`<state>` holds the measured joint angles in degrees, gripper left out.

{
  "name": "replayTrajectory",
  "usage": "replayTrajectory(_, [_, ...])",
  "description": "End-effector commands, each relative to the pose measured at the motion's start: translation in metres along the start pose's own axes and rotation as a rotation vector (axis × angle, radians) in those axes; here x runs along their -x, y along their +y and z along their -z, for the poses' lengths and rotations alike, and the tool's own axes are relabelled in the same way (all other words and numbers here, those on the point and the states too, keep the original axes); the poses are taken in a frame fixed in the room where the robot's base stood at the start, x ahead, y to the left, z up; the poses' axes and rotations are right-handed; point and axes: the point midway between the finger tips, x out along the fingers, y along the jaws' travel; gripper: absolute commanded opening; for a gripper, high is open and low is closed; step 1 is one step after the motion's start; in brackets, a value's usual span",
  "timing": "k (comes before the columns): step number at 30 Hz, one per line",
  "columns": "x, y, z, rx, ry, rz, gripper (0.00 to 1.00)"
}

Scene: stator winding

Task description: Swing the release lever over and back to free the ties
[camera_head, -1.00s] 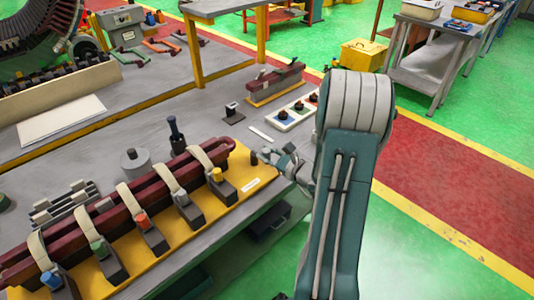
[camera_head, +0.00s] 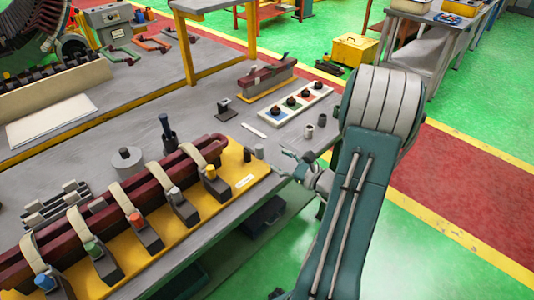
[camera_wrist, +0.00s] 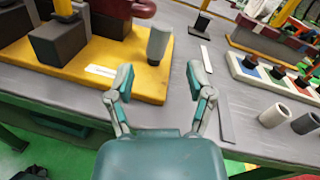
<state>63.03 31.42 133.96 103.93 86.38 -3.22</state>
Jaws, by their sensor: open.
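A maroon coil bar (camera_head: 140,195) lies on a yellow base (camera_head: 225,190), with several cream ties (camera_head: 123,198) looped over it. Grey blocks with coloured pegs (camera_head: 177,195) stand at the ties. A grey upright handle (camera_head: 259,151), apparently the release lever, stands at the base's right end; it also shows in the wrist view (camera_wrist: 158,42). My gripper (camera_head: 283,165) is open and empty, just right of the handle. In the wrist view my gripper's fingers (camera_wrist: 160,74) are spread, with the handle beyond the gap and not between them.
A white tray with coloured squares and dark knobs (camera_head: 295,102) lies behind my gripper. A thin pale strip (camera_head: 254,130) and a dark block (camera_head: 227,110) lie nearby. The bench edge is close beneath my gripper.

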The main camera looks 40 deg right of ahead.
Motion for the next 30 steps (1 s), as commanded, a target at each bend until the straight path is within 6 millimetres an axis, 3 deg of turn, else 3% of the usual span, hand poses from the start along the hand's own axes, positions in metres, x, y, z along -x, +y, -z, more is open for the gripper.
replayTrajectory(3, [0.021,-0.001,0.000,-0.001,0.000,0.004,0.68])
replayTrajectory(10, [0.039,0.000,0.000,0.000,0.000,0.001,0.68])
replayTrajectory(26, [0.039,0.001,0.000,0.000,-0.001,-0.002,0.68])
replayTrajectory(30, [0.025,0.017,-0.016,0.045,-0.003,-0.102,0.68])
